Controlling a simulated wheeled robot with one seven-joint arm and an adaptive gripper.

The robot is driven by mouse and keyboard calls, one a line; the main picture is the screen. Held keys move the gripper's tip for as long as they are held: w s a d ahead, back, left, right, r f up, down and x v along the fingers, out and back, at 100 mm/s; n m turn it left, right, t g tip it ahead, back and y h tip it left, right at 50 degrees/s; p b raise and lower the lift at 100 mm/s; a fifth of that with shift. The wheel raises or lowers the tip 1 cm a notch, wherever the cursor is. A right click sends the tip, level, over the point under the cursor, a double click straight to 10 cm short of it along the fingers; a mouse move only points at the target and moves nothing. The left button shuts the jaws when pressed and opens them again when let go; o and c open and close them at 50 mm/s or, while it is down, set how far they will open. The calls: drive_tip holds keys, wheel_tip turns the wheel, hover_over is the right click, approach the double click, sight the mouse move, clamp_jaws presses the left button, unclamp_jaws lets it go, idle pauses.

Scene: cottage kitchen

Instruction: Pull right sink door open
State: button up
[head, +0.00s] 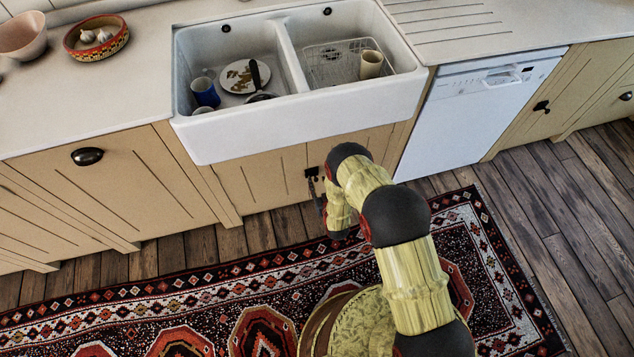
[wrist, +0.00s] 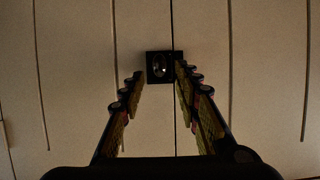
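The pale wooden doors under the white sink (head: 300,125) look shut. The right sink door (head: 378,143) is partly hidden behind my arm. Dark metal hardware (head: 311,173) shows near the middle of the doors. In the head view my gripper (head: 321,196) is small and partly hidden.
A white dishwasher (head: 480,105) stands right of the sink doors, and a drawer with a dark cup pull (head: 88,156) is at left. The sink holds dishes. A patterned rug (head: 200,300) covers the floor in front; the floorboards (head: 560,200) at right are clear.

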sight(315, 177)
drive_tip(key=shift+b+x, duration=0.3)
drive_tip(key=shift+x, duration=0.85)
drive_tip(key=shift+c, duration=1.2)
clamp_jaws()
